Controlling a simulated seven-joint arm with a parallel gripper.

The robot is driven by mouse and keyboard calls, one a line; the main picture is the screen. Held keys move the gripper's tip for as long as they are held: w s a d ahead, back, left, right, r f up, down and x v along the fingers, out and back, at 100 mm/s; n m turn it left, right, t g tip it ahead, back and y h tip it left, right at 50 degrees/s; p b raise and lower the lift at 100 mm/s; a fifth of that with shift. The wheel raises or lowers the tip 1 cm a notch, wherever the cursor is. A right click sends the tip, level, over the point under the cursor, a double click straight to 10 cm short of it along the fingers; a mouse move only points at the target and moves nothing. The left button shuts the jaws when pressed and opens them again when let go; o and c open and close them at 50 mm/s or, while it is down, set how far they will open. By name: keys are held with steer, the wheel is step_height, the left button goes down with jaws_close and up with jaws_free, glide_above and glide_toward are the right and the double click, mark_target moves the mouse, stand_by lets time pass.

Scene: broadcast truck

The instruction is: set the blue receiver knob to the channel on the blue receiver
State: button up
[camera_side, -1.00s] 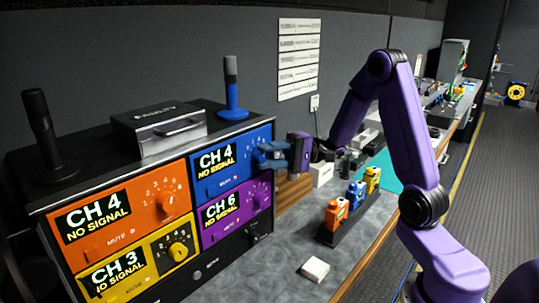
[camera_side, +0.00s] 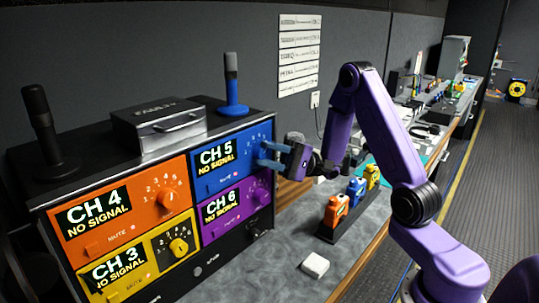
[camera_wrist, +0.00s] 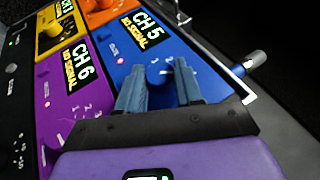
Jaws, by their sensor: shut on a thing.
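The blue receiver (camera_side: 208,186) is the upper right panel of the rack, and its display (camera_side: 215,157) reads CH 5, NO SIGNAL. The display also shows in the wrist view (camera_wrist: 147,28). My gripper (camera_side: 263,154) reaches in from the right at the blue panel's right side. In the wrist view its two blue-grey fingers (camera_wrist: 160,82) stand on either side of the round blue receiver knob (camera_wrist: 159,72) and are shut on it. The fingers hide much of the knob and its dial numbers, so I cannot read the pointer.
The orange panel (camera_side: 125,237) reads CH 4, the yellow one (camera_side: 155,254) CH 3, and the purple one (camera_side: 210,232) CH 6. A blue microphone (camera_side: 232,85) and a metal case (camera_side: 158,125) stand on the rack. Orange, blue and yellow packs (camera_side: 355,188) stand on the counter.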

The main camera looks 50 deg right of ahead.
steer(key=o, duration=1)
steer(key=shift+o, duration=0.2)
steer(key=v, duration=0.7)
steer(key=shift+d, duration=0.2)
steer(key=shift+s+f, duration=0.15)
